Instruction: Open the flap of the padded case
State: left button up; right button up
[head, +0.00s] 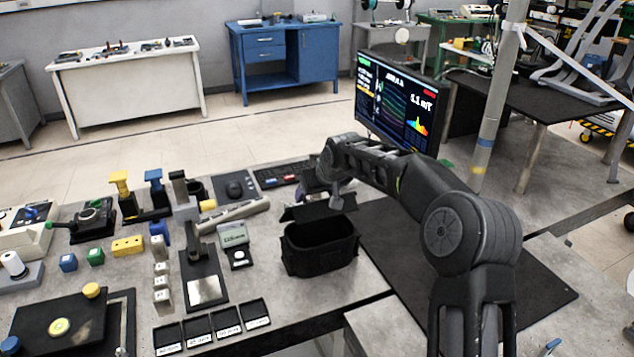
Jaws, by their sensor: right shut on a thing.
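The padded case (322,258) is a black, soft-looking box on the grey table near the middle of the head view. Its black flap (305,213) is lifted at the far side, and the dark opening shows below it. My right gripper (336,203) reaches down over the case from the right and is shut on the flap's edge. The fingertips are small and dark against the flap, so the exact grip is hard to see. My left gripper is not in view.
A stand with a white plate (205,290) and a small meter (233,236) are left of the case. Labelled black trays (228,322) lie in front. A keyboard (279,174) and a monitor (397,102) stand behind. A black mat (400,262) to the right is mostly clear.

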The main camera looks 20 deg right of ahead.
dwell(0.3)
jog(key=o, duration=1.8)
jog(key=shift+r, duration=0.1)
jog(key=b+v, duration=0.2)
jog(key=v, duration=0.5)
jog(key=shift+s+r, duration=0.25)
